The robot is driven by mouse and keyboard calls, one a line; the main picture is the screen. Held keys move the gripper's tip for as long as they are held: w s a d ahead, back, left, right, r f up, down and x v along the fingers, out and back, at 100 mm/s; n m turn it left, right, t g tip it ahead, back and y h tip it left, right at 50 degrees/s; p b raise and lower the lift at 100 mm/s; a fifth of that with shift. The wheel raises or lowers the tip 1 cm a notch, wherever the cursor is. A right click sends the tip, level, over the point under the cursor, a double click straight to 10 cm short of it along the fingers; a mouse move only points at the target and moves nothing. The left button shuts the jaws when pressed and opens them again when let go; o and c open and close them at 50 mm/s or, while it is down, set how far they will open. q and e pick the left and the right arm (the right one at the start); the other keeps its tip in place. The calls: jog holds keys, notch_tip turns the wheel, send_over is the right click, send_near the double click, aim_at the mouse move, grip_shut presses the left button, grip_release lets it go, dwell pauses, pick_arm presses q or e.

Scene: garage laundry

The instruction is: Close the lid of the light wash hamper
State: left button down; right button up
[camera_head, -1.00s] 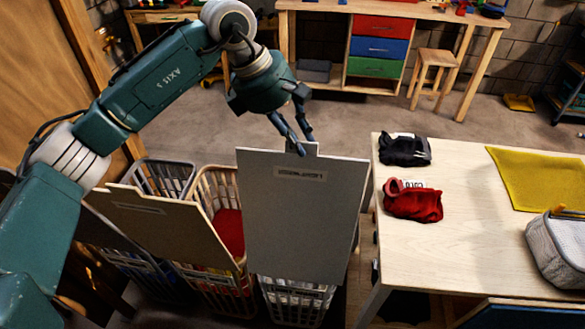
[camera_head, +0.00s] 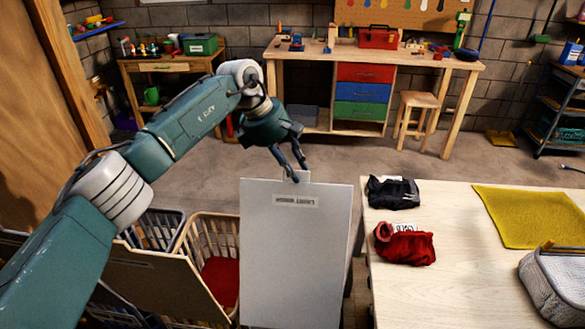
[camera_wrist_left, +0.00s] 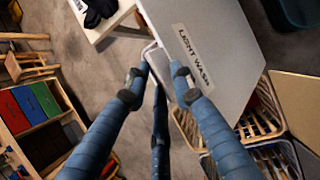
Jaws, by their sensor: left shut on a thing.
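The light wash hamper's lid (camera_head: 295,250) is a pale grey panel standing roughly upright, with a label near its top edge. In the left wrist view the label on the lid (camera_wrist_left: 222,45) reads "LIGHT WASH". My left gripper (camera_head: 295,177) is at the lid's top edge, with its fingers shut on the small tab there. My right gripper is not in view.
A wooden table (camera_head: 430,290) on the right bears black cloth (camera_head: 393,192), red cloth (camera_head: 405,245), a yellow cloth (camera_head: 530,215) and a grey bag (camera_head: 553,283).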

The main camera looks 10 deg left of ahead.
pick_arm(q)
jog(key=shift+s+f, duration=0.25)
jog(key=shift+f, duration=0.35)
jog(key=c, duration=1.8)
grip_release()
jog(key=shift+c, duration=0.2)
jog(key=shift+o, duration=0.4)
jog(key=shift+w, duration=0.15)
jog(key=shift+r, duration=0.55)
jog(key=v, duration=1.1)
jog(key=shift+a, duration=0.15)
jog(key=shift+w, duration=0.1)
